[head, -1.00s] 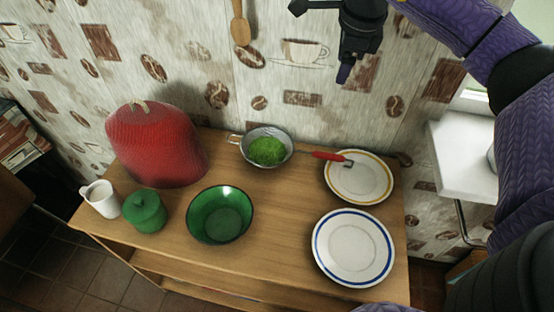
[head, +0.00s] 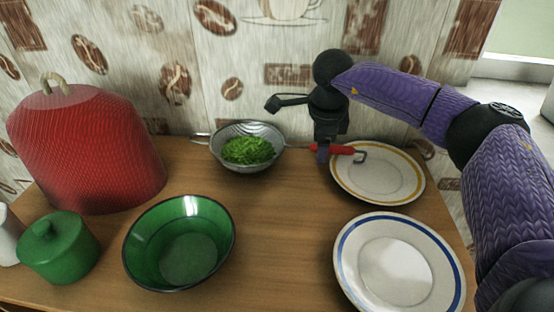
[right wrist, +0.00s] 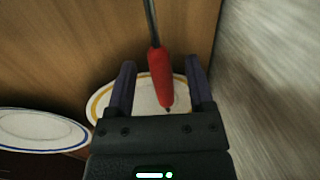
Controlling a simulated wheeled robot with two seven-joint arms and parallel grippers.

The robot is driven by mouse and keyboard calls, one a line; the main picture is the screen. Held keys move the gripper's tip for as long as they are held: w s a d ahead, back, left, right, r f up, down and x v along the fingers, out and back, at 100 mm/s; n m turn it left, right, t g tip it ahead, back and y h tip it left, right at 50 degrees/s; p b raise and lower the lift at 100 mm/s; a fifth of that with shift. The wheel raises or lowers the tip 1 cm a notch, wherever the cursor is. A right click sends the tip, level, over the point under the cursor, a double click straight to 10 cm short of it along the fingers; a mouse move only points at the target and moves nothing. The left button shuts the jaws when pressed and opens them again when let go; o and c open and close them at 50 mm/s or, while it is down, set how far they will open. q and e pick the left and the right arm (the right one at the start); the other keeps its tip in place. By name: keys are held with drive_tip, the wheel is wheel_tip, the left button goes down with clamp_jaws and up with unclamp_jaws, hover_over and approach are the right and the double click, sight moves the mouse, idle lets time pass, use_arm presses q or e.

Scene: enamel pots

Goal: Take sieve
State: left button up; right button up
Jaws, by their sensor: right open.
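The sieve (head: 268,133) is a metal mesh bowl holding chopped greens (head: 247,151), at the back of the wooden table. Its red handle (head: 334,149) points right, its hooked end over the yellow-rimmed plate. My right gripper (head: 322,155) is at the handle. In the right wrist view the red handle (right wrist: 160,76) lies between the two open fingers of my right gripper (right wrist: 160,80), with gaps on both sides. My left gripper is not in view.
A yellow-rimmed plate (head: 408,190) and a blue-rimmed plate (head: 362,285) lie at the right. A green bowl (head: 188,255), a green lidded pot (head: 58,248) and a red cover (head: 85,150) stand at the left. The wall is close behind the sieve.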

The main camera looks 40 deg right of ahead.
drive_tip(key=shift+f, duration=0.3)
drive_tip(key=shift+c, duration=0.6)
clamp_jaws()
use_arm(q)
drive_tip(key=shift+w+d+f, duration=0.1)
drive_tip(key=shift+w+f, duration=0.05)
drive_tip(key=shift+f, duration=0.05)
